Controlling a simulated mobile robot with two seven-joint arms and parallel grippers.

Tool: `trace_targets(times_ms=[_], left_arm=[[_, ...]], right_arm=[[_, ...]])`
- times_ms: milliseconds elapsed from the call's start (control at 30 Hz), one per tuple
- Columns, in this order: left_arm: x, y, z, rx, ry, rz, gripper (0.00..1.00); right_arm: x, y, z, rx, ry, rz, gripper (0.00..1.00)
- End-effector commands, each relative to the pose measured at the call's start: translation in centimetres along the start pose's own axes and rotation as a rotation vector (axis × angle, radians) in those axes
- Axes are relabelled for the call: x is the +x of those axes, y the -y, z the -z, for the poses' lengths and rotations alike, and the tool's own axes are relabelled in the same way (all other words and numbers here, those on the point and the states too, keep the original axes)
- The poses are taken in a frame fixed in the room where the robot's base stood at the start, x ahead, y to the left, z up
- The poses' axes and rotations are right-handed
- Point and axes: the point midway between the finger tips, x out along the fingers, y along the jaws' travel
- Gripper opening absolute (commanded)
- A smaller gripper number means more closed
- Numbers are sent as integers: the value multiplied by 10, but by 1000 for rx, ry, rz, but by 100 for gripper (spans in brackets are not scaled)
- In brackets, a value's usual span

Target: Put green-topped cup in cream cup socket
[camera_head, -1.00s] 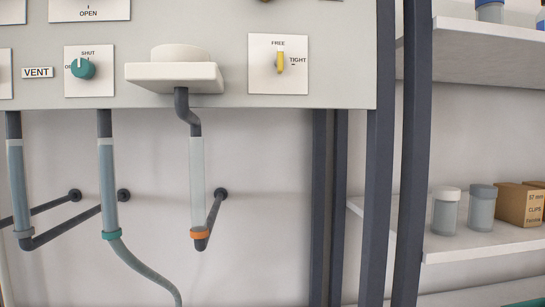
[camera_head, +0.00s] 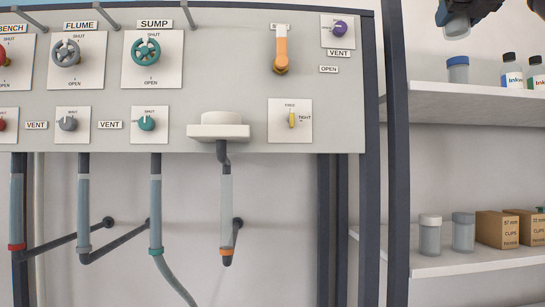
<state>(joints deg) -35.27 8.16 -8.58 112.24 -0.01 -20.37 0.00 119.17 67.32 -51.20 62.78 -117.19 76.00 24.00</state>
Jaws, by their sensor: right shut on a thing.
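My right gripper (camera_head: 466,10) is at the top right edge, in front of the upper shelf, and only partly in view. It is shut on a pale grey cup (camera_head: 457,27) that hangs below it. The top of this cup is hidden by the gripper, so I cannot tell its colour. A cream round socket piece (camera_head: 221,118) sits on a cream ledge (camera_head: 218,133) at the board's lower edge, with a dark bent pipe below. The gripper is far to the right of it and higher. My left gripper is not in view.
The upper shelf (camera_head: 470,102) holds a blue-topped jar (camera_head: 458,70) and ink bottles (camera_head: 512,72). The lower shelf (camera_head: 470,262) holds a white-topped jar (camera_head: 430,235), a grey-topped jar (camera_head: 463,232) and boxes (camera_head: 497,229). Dark posts (camera_head: 397,150) stand between board and shelves.

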Motion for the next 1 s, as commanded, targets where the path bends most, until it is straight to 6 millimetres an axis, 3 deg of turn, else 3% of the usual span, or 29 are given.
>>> trace_targets(times_ms=[367, 1000], left_arm=[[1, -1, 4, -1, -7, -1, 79], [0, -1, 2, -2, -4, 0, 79]], right_arm=[[2, -14, 79, -16, -3, -57, 26], [6, -50, 256, -43, -6, -193, 26]])
